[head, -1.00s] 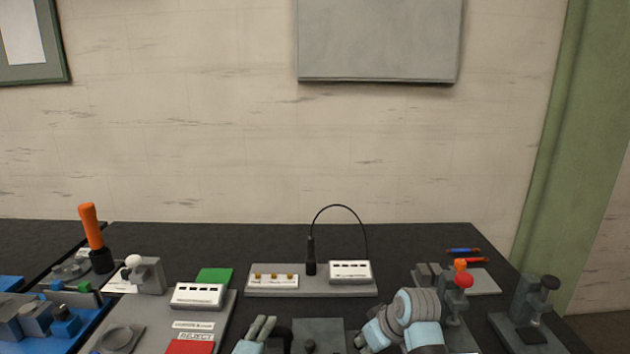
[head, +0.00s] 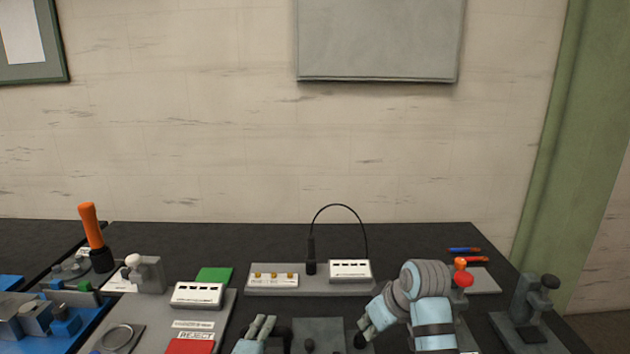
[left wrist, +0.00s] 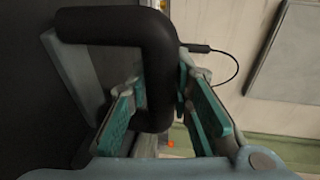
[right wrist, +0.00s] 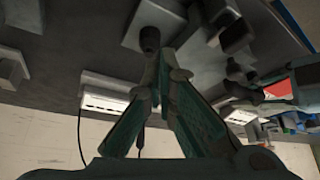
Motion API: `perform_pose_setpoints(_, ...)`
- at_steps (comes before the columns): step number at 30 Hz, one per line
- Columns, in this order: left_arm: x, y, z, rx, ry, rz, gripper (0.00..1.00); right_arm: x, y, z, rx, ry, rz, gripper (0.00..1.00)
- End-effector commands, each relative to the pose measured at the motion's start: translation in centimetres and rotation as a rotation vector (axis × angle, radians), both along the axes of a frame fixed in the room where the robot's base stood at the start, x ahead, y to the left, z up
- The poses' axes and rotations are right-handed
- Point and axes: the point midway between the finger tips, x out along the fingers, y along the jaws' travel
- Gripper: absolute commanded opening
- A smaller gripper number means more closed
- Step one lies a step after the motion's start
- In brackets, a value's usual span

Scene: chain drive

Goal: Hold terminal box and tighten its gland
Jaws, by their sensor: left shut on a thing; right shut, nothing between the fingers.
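My left gripper (head: 264,326) is low in the head view. In the left wrist view its teal-padded fingers (left wrist: 170,105) are shut on a black bent handle (left wrist: 150,55). The handle runs to a grey part at the left; whether that belongs to the terminal box is unclear. A grey block with a dark knob (head: 309,346), perhaps the terminal box and its gland, stands between the grippers, cut off by the lower edge. My right gripper (head: 363,334) is shut and empty to its right. In the right wrist view a dark round knob (right wrist: 150,40) shows just beyond its fingertips (right wrist: 165,65); contact cannot be told.
Behind the grippers, a grey base carries a yellow-button box (head: 273,281) and a white socket box (head: 350,271) with a looped black cable. A red-knobbed stand (head: 463,280) is beside my right arm. A dark clamp (head: 530,300) stands far right. A red REJECT pad (head: 190,347) is left.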

Motion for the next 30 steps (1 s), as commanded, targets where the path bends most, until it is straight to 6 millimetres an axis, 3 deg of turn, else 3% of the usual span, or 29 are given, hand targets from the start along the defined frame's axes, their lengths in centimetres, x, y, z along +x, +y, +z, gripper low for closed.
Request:
perform_pose_setpoints(4, 0.0, 0.0, 0.1, 0.002, -0.002, 0.001, 0.00, 1.5, -2.0, 0.9, -0.003, -0.002, -0.003, 0.00)
perform_pose_setpoints(7, 0.0, 0.0, 0.1, 0.002, -0.002, 0.001, 0.00, 1.7, -2.3, 0.6, 0.000, 0.001, -0.001, 0.00)
perform_pose_setpoints(19, 0.0, 0.0, 0.1, 0.002, -0.002, 0.000, 0.00, 1.6, -2.3, -5.1, -0.001, 0.002, -0.001, 0.00)
perform_pose_setpoints(30, 0.0, 0.0, 0.1, 0.001, -0.002, 0.000, 0.00, 1.7, -2.3, -6.1, -0.002, -0.001, -0.001, 0.00)
